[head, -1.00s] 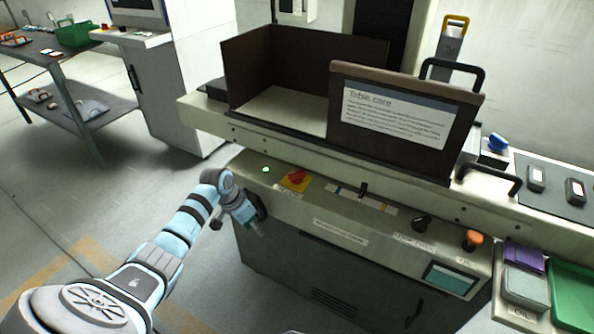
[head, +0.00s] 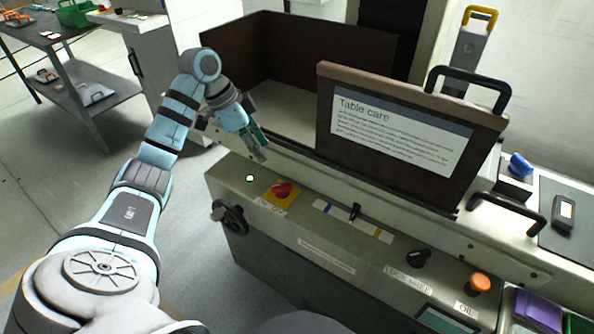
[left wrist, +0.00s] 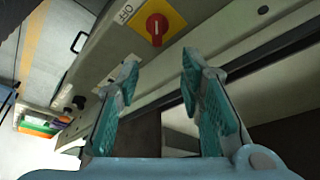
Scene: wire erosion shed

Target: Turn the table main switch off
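The main switch is a red rotary knob (head: 283,189) on a yellow plate on the sloping front panel of the machine. It also shows at the top of the left wrist view (left wrist: 156,27), beside a label that reads OFF. A small green lamp (head: 250,178) glows to the left of the switch. My left gripper (head: 259,146) is above and behind the knob in the picture, apart from it. In the left wrist view its two teal-padded fingers (left wrist: 160,66) are spread with nothing between them. My right gripper is not in view.
The panel also carries a slide lever (head: 355,212), a black knob (head: 418,258) and an orange button (head: 480,282). A handwheel (head: 229,216) sticks out at the panel's left end. A brown guard with a "Table care" sign (head: 395,137) stands behind the panel.

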